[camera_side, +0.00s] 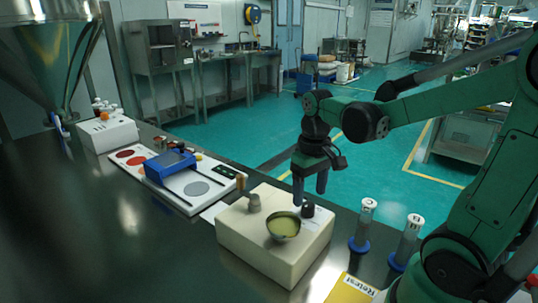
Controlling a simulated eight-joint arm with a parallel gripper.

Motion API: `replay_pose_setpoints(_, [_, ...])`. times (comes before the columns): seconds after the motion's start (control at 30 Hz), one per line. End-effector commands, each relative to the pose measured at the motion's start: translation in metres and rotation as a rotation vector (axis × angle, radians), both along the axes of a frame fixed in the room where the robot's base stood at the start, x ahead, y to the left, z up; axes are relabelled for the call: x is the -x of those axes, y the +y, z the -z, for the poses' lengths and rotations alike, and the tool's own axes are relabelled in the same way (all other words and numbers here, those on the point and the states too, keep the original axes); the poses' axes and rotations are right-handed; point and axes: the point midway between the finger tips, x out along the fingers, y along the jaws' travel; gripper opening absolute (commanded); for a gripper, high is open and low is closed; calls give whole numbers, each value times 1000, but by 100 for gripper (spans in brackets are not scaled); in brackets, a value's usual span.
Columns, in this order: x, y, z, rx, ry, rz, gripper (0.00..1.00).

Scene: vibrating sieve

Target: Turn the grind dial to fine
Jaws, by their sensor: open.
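A cream box-shaped unit (255,250) stands on the dark bench. On its top are a short black knob (308,210) at the back right, a grey knob (254,202) at the back left, and a metal bowl (284,229) of greenish-yellow material between them. I cannot tell for sure which knob is the grind dial, and no fine marking is readable. My gripper (310,194) points down at the back edge of the unit, with its fingers apart and empty. The fingers are close to the black knob; whether they touch it is unclear.
Two clear cylinders with blue bases (362,230) (405,245) stand right of the unit. A yellow "Retest" card (352,290) lies in front. A white panel (213,199) with a blue device (170,164) is at left, a white box (107,133) beyond. The left bench is clear.

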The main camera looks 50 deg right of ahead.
Motion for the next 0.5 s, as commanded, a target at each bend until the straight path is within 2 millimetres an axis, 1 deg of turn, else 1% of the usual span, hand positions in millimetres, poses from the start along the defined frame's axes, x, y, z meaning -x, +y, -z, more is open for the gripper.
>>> replay_pose_setpoints(0.1, [-1,0,14,0,-1,-1,67])
replay_pose_setpoints(0.2, [-1,0,22,1,-2,-1,67])
replay_pose_setpoints(0.33, [0,0,28,1,-2,-1,67])
replay_pose_setpoints(0.5, [0,0,29,1,-3,-1,67])
